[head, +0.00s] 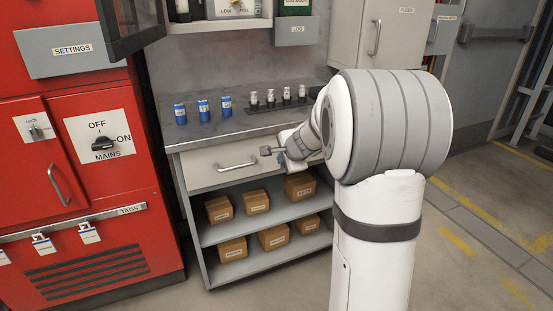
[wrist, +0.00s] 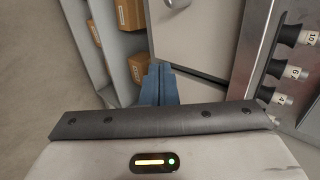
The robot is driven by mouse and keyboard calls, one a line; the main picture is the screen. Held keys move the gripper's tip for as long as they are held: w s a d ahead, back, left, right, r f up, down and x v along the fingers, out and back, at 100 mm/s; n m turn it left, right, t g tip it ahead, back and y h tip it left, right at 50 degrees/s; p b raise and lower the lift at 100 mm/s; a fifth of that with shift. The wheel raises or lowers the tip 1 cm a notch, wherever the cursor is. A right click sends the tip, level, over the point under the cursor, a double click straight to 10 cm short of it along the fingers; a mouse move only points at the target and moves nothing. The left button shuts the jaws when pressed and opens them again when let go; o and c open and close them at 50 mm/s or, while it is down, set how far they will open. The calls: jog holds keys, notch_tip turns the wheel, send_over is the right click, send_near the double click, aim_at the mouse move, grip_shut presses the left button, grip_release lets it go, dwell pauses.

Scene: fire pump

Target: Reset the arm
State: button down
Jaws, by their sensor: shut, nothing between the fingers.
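My gripper (head: 271,151) shows in the head view in front of the workbench, near the right part of its drawer front. In the wrist view my gripper (wrist: 160,82) shows as two blue fingers pressed together, with nothing between them. My white arm stands at the right of the head view and hides part of the bench's right end. The drawer (head: 222,163) under the benchtop is closed.
Three blue cylinders (head: 203,110) and a row of several dark fuse-like pieces (head: 270,98) stand on the benchtop (head: 235,125). Cardboard boxes (head: 256,201) sit on shelves below. A red cabinet (head: 70,190) with a MAINS switch (head: 104,143) stands at left. Floor at right is open.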

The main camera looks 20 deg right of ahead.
jog(key=s+a+r+n+g+y+p, duration=0.1)
jog(key=s+a+r+n+g+p, duration=0.1)
jog(key=s+a+r+n+p, duration=0.45)
jog(key=s+a+r+n+g+y+p, duration=0.15)
jog(key=s+a+r+p, duration=0.25)
jog(key=s+r+p, duration=0.55)
jog(key=s+r+n+g+h+p, duration=0.1)
jog(key=s+r+n+p, duration=0.3)
jog(key=s, duration=0.5)
jog(key=s+a+r+n+g+h+p, duration=0.1)
jog(key=s+r+n+g+h+p, duration=0.1)
jog(key=s+r+n+p, duration=0.3)
jog(key=s+r+p, duration=0.1)
jog(key=s+p, duration=0.1)
jog(key=s, duration=0.2)
jog(key=shift+a+r, duration=0.2)
jog(key=shift+r, duration=0.15)
